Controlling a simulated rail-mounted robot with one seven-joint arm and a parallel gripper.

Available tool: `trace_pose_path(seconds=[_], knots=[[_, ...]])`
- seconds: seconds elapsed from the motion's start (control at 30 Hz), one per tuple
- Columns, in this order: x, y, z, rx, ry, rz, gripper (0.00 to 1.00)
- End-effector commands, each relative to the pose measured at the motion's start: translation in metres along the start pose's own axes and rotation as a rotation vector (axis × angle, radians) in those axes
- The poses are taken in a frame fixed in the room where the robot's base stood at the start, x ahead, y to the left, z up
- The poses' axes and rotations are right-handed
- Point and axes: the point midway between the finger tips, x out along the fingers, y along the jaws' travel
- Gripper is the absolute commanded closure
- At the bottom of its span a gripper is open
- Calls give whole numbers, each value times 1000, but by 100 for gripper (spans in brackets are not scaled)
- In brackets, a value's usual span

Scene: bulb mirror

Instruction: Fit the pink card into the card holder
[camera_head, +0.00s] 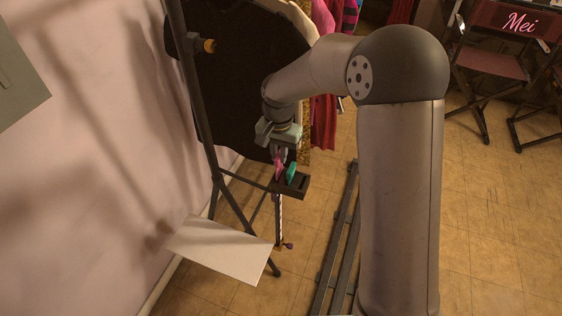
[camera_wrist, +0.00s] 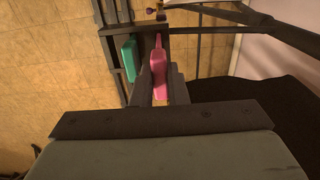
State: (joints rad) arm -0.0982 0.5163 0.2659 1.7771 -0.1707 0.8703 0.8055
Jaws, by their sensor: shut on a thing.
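The pink card (camera_head: 278,171) is held between the fingers of my gripper (camera_head: 281,155), at the small dark card holder (camera_head: 301,187). In the wrist view the pink card (camera_wrist: 158,68) lies between the two dark fingers (camera_wrist: 160,86), its narrow end pointing away from me. A green card (camera_head: 291,173) stands at the holder beside the pink one. The green card (camera_wrist: 129,58) is left of the pink one in the wrist view, with a gap between them. I cannot tell whether the pink card's lower edge is in a slot.
A dark stand pole (camera_head: 197,105) rises just left of the holder. A white panel (camera_head: 222,248) lies below it. A black cloth (camera_head: 235,90) and hanging clothes (camera_head: 323,110) are behind my gripper. A chair marked Mei (camera_head: 500,45) is far right.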

Motion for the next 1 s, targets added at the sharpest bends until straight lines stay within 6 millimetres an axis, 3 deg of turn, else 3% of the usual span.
trace_pose_path(seconds=[0.27, 0.63, 0.67, 1.0], knots=[[34, 0, 1, 0, -3, 1, 100], [41, 0, 0, 0, 0, 0, 100], [39, 0, 0, 0, 0, 0, 78], [36, 0, 0, 0, 0, 0, 77]])
